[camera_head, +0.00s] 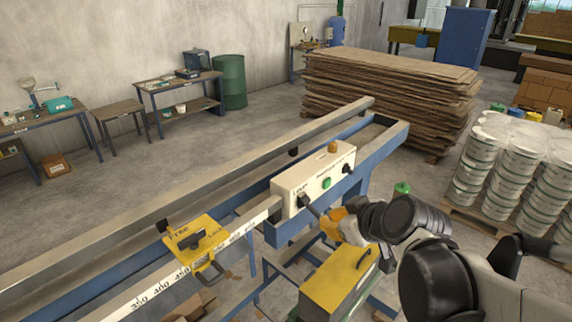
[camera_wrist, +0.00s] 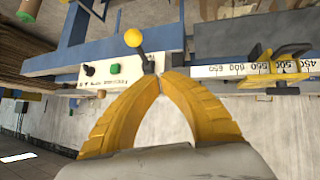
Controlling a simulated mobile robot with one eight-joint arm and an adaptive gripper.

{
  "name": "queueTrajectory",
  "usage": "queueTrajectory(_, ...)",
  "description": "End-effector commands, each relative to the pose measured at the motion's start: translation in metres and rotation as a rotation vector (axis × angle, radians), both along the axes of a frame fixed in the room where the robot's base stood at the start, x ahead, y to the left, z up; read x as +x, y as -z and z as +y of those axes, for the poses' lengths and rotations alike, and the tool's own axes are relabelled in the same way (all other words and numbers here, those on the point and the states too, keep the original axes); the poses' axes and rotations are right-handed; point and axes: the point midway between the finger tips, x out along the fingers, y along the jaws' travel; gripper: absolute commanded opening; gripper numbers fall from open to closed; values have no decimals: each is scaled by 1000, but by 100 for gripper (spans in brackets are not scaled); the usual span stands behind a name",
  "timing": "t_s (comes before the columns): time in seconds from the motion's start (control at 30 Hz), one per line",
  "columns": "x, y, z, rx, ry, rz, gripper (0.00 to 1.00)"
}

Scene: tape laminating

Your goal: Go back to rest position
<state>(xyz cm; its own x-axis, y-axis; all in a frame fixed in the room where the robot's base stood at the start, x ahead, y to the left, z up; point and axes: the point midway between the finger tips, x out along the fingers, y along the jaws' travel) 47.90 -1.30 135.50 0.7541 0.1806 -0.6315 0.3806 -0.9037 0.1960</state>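My gripper (camera_head: 340,218) is in front of the cream control box (camera_head: 316,172) in the head view. In the wrist view my gripper's two yellow fingers (camera_wrist: 161,80) meet at their tips, with nothing seen between them. A black lever with a yellow ball knob (camera_wrist: 133,38) stands out from the box beside the fingertips in that view. The ball is clear of the fingers; whether the fingertips touch the lever's shaft I cannot tell. The lever's dark end (camera_head: 304,202) shows beside the box's lettering in the head view. A green button (camera_head: 326,183) is on the box.
A blue frame (camera_head: 372,148) with a numbered scale (camera_head: 166,289) carries a yellow stop (camera_head: 195,240) at the left. A yellow-topped box (camera_head: 338,280) stands below my arm. Stacked boards (camera_head: 390,95) and white buckets (camera_head: 510,165) stand behind. Open floor lies at the back left.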

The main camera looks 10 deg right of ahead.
Motion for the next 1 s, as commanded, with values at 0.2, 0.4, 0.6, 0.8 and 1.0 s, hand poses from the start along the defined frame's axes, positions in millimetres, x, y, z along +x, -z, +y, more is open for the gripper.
queueTrajectory(0.2, -8, -7, -2, 0, 0, -1, 0)
queueTrajectory(0.4, -8, -7, -2, 0, 0, -1, 0)
queueTrajectory(0.6, -11, 5, 0, 6, 7, 11, 0)
queueTrajectory(0.8, -37, 79, 12, 50, 75, 97, 0)
queueTrajectory(1.0, -75, 169, 19, 98, 207, 202, 0)
